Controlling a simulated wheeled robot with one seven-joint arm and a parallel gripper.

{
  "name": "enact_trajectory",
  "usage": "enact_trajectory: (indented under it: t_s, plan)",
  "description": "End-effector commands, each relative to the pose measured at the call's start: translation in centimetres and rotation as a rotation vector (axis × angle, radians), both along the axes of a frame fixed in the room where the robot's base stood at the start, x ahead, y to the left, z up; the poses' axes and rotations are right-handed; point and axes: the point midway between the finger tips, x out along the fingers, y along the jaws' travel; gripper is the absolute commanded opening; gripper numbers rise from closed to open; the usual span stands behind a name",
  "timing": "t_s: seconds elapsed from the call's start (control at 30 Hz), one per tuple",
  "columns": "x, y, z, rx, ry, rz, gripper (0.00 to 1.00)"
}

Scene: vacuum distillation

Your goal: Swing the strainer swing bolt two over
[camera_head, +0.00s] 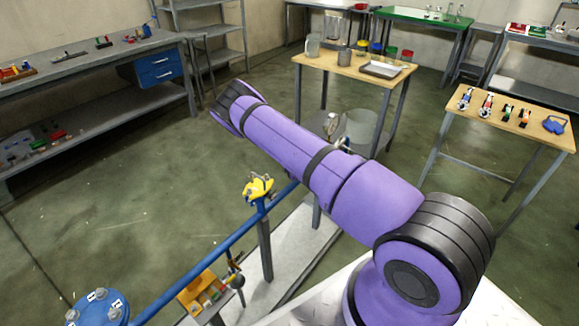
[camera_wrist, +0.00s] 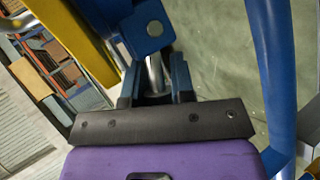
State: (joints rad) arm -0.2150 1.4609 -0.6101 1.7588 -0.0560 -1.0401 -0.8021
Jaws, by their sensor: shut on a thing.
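My gripper (camera_wrist: 155,82) shows in the wrist view, its two dark fingers closed on either side of a shiny metal rod (camera_wrist: 155,70), which looks like a strainer swing bolt. The rod runs up to a blue block (camera_wrist: 149,29) with a grey round pin end. I cannot read which numbered bolt it is, and its lower end is hidden between the fingers. In the head view a blue round cover (camera_head: 97,309) with several light, labelled bolt ends is cut off at the lower left. My gripper is not clearly visible in the head view.
A blue pipe (camera_head: 215,252) runs past a yellow fitting (camera_head: 258,187); a thick blue pipe (camera_wrist: 268,70) stands right of my gripper. A yellow bar (camera_wrist: 78,40) is close on its left. Worktables (camera_head: 345,62) stand behind. Open floor (camera_head: 130,190) lies to the left.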

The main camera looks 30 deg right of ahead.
Motion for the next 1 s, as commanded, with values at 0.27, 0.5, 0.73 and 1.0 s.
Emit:
enact_trajectory:
  t_s: [0.27,0.5,0.73,1.0]
  plan:
    - [0.08,-0.19,0.54,0.114,0.039,-0.002,0.00]
    - [0.12,-0.14,0.72,0.144,0.051,0.000,0.00]
    - [0.13,-0.14,0.74,0.145,0.051,0.001,0.00]
    - [0.12,-0.17,0.73,0.144,0.051,0.000,0.35]
